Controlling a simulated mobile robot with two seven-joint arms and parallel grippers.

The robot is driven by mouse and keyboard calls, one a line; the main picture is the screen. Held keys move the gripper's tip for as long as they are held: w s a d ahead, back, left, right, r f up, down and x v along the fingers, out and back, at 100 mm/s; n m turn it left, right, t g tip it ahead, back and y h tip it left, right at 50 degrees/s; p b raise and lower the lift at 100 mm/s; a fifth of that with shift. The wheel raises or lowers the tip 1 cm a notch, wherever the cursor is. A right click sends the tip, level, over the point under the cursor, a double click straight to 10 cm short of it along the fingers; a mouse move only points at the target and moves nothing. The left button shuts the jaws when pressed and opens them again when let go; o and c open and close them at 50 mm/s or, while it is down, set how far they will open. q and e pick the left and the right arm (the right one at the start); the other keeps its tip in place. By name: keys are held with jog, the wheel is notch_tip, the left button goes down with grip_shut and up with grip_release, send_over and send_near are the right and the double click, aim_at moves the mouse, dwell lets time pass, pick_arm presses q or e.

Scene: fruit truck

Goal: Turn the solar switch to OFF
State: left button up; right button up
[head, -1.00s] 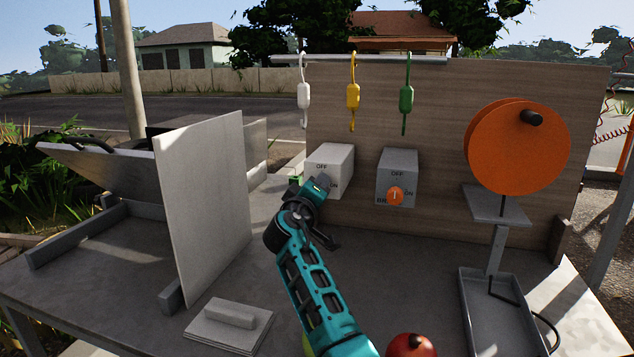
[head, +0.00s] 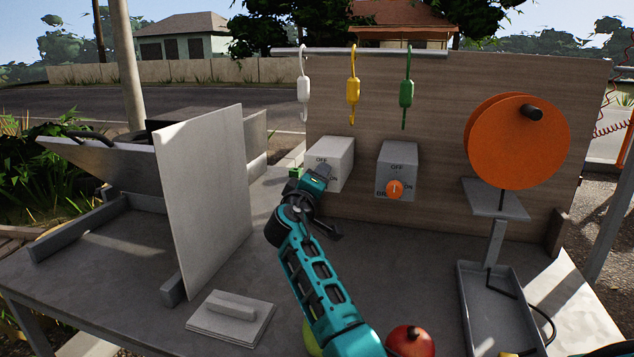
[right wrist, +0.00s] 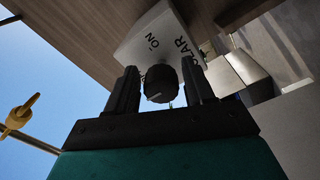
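The solar switch is a pale box (head: 335,158) on the wooden back panel, left of a second switch, with OFF on top. In the right wrist view the box (right wrist: 150,38) shows ON and part of SOLAR, and its dark round knob (right wrist: 160,84) faces me. My right gripper (head: 312,179) is in front of the box and hides the knob in the head view. In the right wrist view the gripper's fingers (right wrist: 159,90) are open, one on each side of the knob, with small gaps. My left gripper is not in view.
A grey switch box (head: 397,165) with an orange knob (head: 394,189) is to the right. White, yellow and green hooks hang from a rail (head: 360,52) above. An upright grey board (head: 205,200) stands left. An orange reel (head: 515,140) stands right. A red fruit (head: 410,342) is near the front.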

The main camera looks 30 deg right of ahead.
jog(key=shift+o, duration=0.5)
jog(key=shift+s+a+f, duration=0.1)
jog(key=shift+s+a, duration=0.05)
jog(key=shift+a, duration=0.1)
jog(key=v, duration=1.2)
jog(key=shift+s+a, duration=0.1)
jog(key=shift+a, duration=0.05)
